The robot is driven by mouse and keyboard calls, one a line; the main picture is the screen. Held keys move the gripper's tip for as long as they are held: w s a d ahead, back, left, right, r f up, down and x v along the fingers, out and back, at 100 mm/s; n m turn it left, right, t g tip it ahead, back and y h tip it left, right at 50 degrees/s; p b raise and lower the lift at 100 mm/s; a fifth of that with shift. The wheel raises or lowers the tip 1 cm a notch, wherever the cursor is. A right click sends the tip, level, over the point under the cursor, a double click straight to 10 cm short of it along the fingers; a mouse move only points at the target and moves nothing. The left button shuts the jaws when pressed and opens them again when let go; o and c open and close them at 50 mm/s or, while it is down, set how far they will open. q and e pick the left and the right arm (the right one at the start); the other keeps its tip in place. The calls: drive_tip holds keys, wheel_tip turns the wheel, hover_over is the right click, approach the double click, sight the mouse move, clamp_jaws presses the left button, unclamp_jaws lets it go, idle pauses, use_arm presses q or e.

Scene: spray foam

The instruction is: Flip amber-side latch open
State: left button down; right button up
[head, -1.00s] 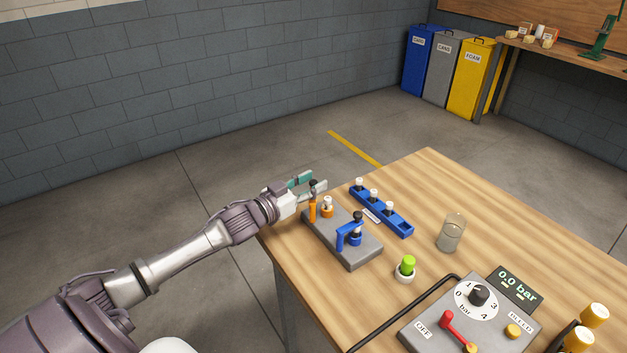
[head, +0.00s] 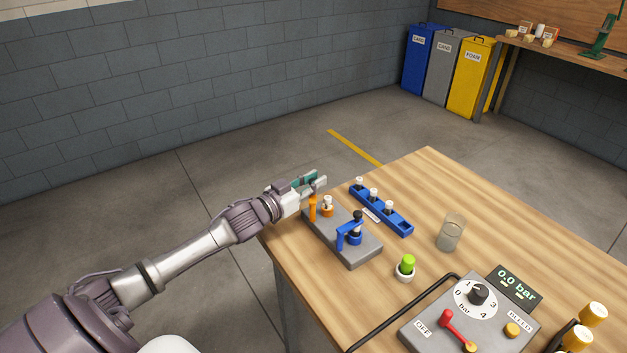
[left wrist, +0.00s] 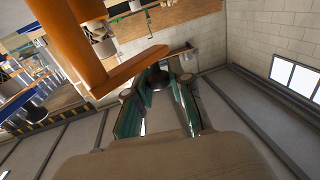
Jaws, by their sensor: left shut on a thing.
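The amber latch (head: 312,208) is an orange upright on the far left corner of a grey block (head: 343,250), beside a white-topped orange fitting (head: 327,207). Its black knob was visible earlier but is now hidden by the fingers in the head view. My left gripper (head: 316,181) is shut on that knob above the upright. In the left wrist view, the dark knob (left wrist: 158,78) sits between the teal-padded fingers, with the orange latch (left wrist: 85,45) close by at upper left. My right gripper is not in view.
A blue latch (head: 348,235) with a black knob stands on the same block. A blue rack (head: 396,219) with white-topped pieces lies behind it. A glass (head: 451,233), a green-capped piece (head: 406,267) and a grey control box (head: 470,320) stand to the right on the table.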

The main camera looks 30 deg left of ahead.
use_arm(q)
drive_tip(key=shift+s+a+r+n+y+p, duration=0.15)
drive_tip(key=shift+n+y+p, duration=0.4)
drive_tip(key=shift+y, duration=0.3)
drive_tip(key=shift+s+a+n+y+p, duration=0.15)
drive_tip(key=shift+n+y+p, duration=0.3)
drive_tip(key=shift+n+y, duration=0.3)
drive_tip(key=y, duration=0.1)
drive_tip(key=n+y, duration=0.1)
drive_tip(key=shift+s+a+y+p, duration=0.15)
drive_tip(key=shift+s+y+p, duration=0.05)
drive_tip(key=shift+y+p, duration=0.1)
drive_tip(key=y, duration=0.1)
drive_tip(key=n+y, duration=0.2)
drive_tip(key=shift+s+a, duration=0.25)
drive_tip(key=shift+s, duration=0.05)
drive_tip(key=shift+s+a+n+g+y, duration=0.2)
drive_tip(key=shift+n+g+y, duration=0.3)
drive_tip(key=shift+n+y, duration=0.4)
drive_tip(key=shift+s, duration=0.1)
drive_tip(key=c, duration=1.1)
unclamp_jaws()
